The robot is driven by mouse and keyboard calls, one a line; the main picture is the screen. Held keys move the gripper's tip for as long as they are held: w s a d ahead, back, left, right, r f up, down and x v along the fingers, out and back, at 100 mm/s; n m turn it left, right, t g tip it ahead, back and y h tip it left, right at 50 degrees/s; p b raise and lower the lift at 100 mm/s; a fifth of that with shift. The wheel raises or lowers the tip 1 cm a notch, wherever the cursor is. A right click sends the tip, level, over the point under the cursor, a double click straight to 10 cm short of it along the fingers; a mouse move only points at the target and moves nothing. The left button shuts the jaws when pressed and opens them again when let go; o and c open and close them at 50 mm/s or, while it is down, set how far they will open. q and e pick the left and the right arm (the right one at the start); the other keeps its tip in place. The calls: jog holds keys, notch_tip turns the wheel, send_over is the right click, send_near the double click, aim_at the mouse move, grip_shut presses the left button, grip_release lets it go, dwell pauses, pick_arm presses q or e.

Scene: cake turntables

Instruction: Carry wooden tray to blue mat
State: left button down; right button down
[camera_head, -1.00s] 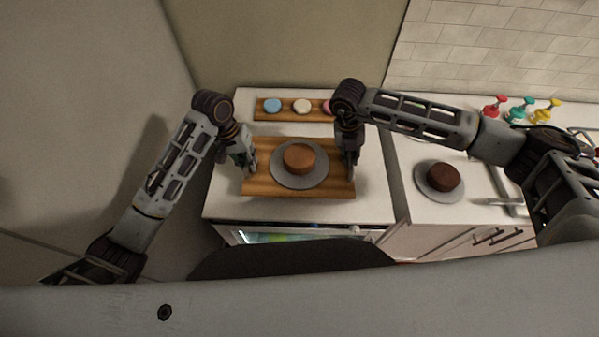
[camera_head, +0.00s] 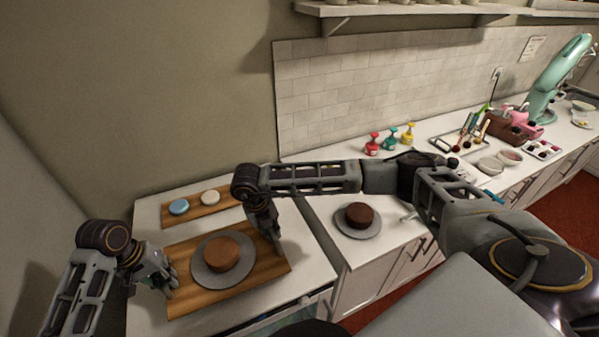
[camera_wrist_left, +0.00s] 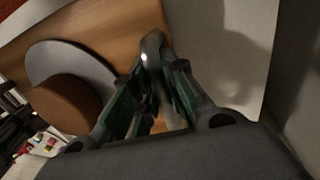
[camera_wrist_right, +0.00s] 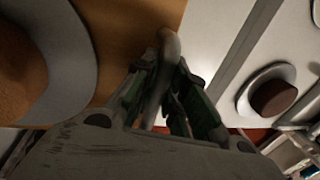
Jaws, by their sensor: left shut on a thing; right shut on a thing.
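The wooden tray (camera_head: 268,268) is at the lower left of the head view, over the white counter at the left. It bears a grey round turntable (camera_head: 203,277) with a brown cake (camera_head: 222,254) on it. My left gripper (camera_head: 172,281) is shut on the tray's left handle, also seen in the left wrist view (camera_wrist_left: 152,65). My right gripper (camera_head: 275,237) is shut on the right handle, which shows in the right wrist view (camera_wrist_right: 166,55). I cannot tell whether the tray touches the counter. No blue mat is in view.
A smaller board (camera_head: 193,216) with blue and cream round things lies behind the tray. On the counter to the right are a dark cake (camera_head: 360,215) on a grey turntable, several coloured bottles (camera_head: 391,139) and a mint mixer (camera_head: 553,80). A wall shelf (camera_head: 420,9) is above.

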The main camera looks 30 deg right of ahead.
pick_arm(q)
jog(key=shift+f, duration=0.15)
pick_arm(e)
jog(key=shift+d+f, duration=0.1)
jog(key=shift+f, duration=0.05)
